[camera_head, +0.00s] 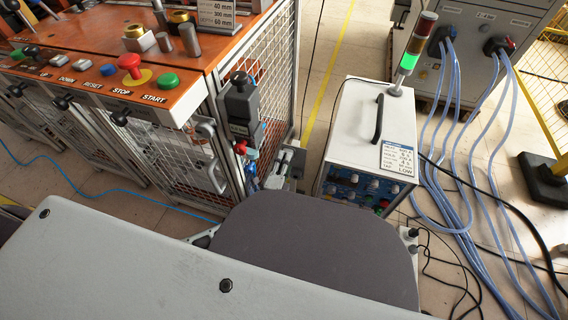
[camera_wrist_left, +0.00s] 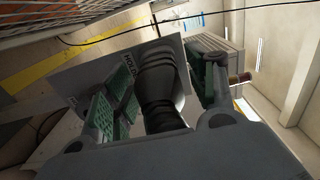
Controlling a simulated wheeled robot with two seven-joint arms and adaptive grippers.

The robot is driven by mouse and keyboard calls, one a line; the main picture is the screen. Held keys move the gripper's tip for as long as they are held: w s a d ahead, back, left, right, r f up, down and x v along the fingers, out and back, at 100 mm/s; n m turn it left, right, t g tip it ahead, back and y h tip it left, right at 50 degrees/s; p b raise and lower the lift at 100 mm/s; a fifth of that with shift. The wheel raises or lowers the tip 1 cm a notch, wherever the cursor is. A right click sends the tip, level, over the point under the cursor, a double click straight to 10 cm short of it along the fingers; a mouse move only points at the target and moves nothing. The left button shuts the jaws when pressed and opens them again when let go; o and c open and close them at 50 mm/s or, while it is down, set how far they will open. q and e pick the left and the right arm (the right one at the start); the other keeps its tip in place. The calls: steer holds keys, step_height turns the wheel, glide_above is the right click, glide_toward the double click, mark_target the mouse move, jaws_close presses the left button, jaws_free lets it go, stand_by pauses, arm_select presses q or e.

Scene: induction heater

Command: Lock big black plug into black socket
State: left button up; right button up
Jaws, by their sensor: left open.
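The big black plug (camera_wrist_left: 160,85) shows in the left wrist view as a ribbed black cylinder in front of a grey plate (camera_wrist_left: 98,72) with partly hidden lettering. My left gripper (camera_wrist_left: 165,100) is open, with its green-padded fingers on either side of the plug; I see gaps beside it. In the head view my left gripper (camera_head: 285,163) is small, beyond my dark grey arm, beside the cage's right corner. I cannot make out the plug there. A dark fitting (camera_head: 240,85) on a grey box is on the cage; I cannot tell whether it is the black socket. My right gripper is not in view.
A white power unit (camera_head: 352,130) with a signal light (camera_head: 412,55) stands just right of my left gripper. Blue hoses (camera_head: 465,170) and black cables run over the floor at right. The wire cage (camera_head: 270,75) and orange-topped bench (camera_head: 90,45) are at left.

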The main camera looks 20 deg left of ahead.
arm_select(q)
steer(key=shift+b, duration=0.3)
stand_by(0.5)
steer(key=shift+c, duration=0.6)
jaws_close()
steer(key=shift+s, duration=0.5)
steer(key=shift+s, duration=0.6)
steer(key=shift+s+a, duration=0.1)
steer(key=shift+s, duration=0.95)
